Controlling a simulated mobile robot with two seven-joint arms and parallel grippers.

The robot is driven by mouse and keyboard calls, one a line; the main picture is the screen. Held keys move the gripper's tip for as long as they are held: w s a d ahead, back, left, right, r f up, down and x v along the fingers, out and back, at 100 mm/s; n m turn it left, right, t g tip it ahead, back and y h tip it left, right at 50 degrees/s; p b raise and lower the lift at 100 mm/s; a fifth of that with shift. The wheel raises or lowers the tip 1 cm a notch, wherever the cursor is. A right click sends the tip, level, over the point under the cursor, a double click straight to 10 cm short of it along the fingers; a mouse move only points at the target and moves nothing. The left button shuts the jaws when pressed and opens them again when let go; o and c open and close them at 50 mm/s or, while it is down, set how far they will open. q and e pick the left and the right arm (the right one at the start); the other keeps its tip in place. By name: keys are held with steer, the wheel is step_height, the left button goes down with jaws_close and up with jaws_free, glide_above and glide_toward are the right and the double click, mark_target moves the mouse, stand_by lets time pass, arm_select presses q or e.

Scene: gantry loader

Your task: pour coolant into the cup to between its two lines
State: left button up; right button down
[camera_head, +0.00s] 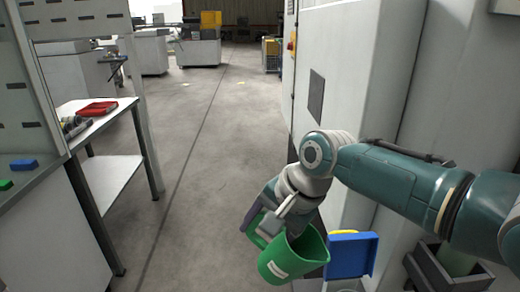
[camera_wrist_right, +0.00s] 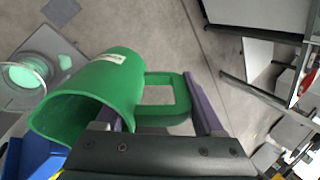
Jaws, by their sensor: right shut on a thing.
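A green jug (camera_head: 290,256) with a pale label hangs in the air at the lower middle of the head view. My right gripper (camera_head: 266,217) is shut on its handle. In the wrist view the jug (camera_wrist_right: 100,88) has its wide mouth towards the lower left; I cannot see what it holds. In the head view I cannot make out the cup. My left gripper is not in view.
A blue bin (camera_head: 350,257) is just right of the jug. A dark open box (camera_head: 425,272) stands at the lower right, below my arm. A tall pale machine (camera_head: 335,60) rises behind. A bench with a red tray (camera_head: 97,109) is at left. The middle floor is clear.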

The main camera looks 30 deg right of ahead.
step_height(320, 180, down, 11)
steer(key=w+a+g+h+b, duration=0.1)
steer(key=g+b, duration=0.3)
steer(key=b, duration=1.5)
steer(key=shift+w+g+h, duration=0.4)
steer(key=shift+w+h, duration=0.3)
stand_by(1.2)
